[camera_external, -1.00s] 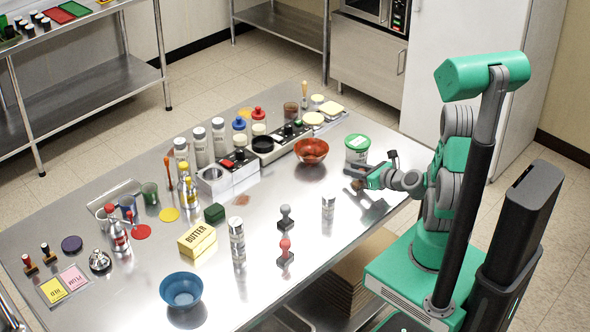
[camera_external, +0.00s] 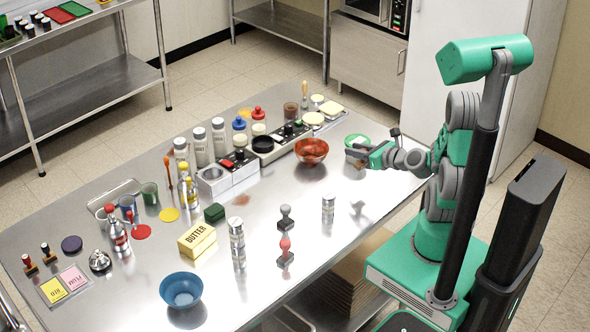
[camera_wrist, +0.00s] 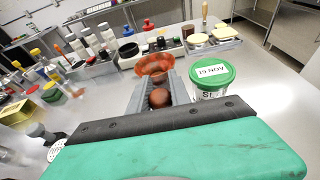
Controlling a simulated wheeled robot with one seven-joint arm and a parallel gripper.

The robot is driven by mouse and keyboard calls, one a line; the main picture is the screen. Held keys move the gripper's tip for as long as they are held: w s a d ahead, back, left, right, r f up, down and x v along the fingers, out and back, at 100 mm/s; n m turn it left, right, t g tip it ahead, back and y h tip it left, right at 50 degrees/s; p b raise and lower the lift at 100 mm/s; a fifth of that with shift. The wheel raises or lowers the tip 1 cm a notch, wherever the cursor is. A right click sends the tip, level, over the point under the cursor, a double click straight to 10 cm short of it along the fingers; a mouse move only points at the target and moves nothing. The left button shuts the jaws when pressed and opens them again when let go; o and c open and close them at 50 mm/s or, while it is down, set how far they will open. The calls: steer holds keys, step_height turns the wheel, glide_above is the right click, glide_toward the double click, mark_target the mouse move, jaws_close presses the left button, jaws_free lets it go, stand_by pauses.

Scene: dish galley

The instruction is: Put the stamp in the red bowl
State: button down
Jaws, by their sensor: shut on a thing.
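The red bowl (camera_external: 311,150) stands upright on the steel table, left of my gripper; in the wrist view the red bowl (camera_wrist: 154,66) lies just beyond the fingertips. My gripper (camera_external: 352,155) is raised above the table. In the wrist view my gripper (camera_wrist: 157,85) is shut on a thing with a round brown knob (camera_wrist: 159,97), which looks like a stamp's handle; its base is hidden.
A white tub with a green lid (camera_wrist: 210,78) stands close right of the fingers. A shaker (camera_external: 328,208) stands nearer the front edge. Burners, jars and bottles line the table's back. A butter box (camera_external: 197,240) and blue bowl (camera_external: 181,290) stand to the left.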

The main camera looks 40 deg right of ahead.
step_height(320, 180, up, 2)
steer(key=shift+r, duration=0.1)
